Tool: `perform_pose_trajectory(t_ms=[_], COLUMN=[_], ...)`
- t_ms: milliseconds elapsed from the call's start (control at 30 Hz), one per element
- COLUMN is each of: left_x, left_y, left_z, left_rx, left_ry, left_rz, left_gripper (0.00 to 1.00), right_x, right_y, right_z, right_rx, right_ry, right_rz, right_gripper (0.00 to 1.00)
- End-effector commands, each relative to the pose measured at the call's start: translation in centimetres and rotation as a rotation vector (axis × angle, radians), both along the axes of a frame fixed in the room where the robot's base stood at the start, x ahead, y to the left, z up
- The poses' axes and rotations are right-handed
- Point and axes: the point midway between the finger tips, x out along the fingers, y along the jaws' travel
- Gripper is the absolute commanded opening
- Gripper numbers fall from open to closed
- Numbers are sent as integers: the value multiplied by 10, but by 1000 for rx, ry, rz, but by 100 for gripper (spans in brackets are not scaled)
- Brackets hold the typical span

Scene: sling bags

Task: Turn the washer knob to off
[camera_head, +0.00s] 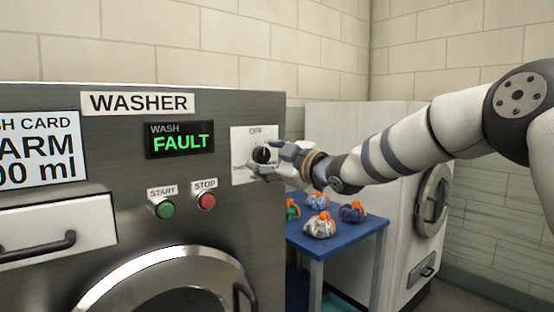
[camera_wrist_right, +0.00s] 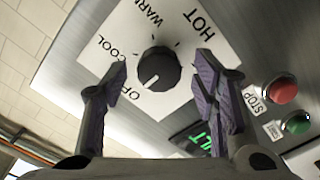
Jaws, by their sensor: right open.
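The black washer knob (camera_head: 262,155) sits on a white dial plate (camera_head: 241,140) at the right of the grey washer front. In the right wrist view the knob (camera_wrist_right: 158,69) is near the middle, with COOL, WARM and HOT around it and OFF partly hidden by a finger. Its pale pointer mark is at its lower left, toward the OFF side; I cannot tell whether it lines up exactly. My right gripper (camera_head: 269,160) is open, its fingers on both sides of the knob, with gaps visible in the wrist view. My left gripper is out of view.
The display (camera_head: 180,141) reads WASH FAULT. A green START button (camera_head: 165,210) and red STOP button (camera_head: 207,201) sit left of the dial. A blue table (camera_head: 350,239) with several small bags stands right of the washer, before a white machine (camera_head: 385,190).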

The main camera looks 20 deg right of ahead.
Motion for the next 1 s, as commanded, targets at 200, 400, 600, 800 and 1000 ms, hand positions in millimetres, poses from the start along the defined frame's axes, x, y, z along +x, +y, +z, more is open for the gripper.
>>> perform_pose_trajectory(t_ms=[200, 400, 600, 800, 1000], left_x=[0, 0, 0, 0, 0], left_y=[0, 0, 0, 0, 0], left_z=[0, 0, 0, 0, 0], left_rx=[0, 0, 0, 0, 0], left_ry=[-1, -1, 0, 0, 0], left_rz=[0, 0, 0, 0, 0], left_gripper=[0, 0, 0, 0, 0], right_x=[-55, -93, -103, -102, -102], right_y=[-20, -34, -37, -37, -36], right_z=[2, 2, 1, 1, -8], right_rx=[3, 2, 1, 1, 9], right_ry=[-1, -1, -2, -2, 20], right_rz=[-2, -1, -1, -1, -2], right_gripper=[54, 54, 54, 54, 54])
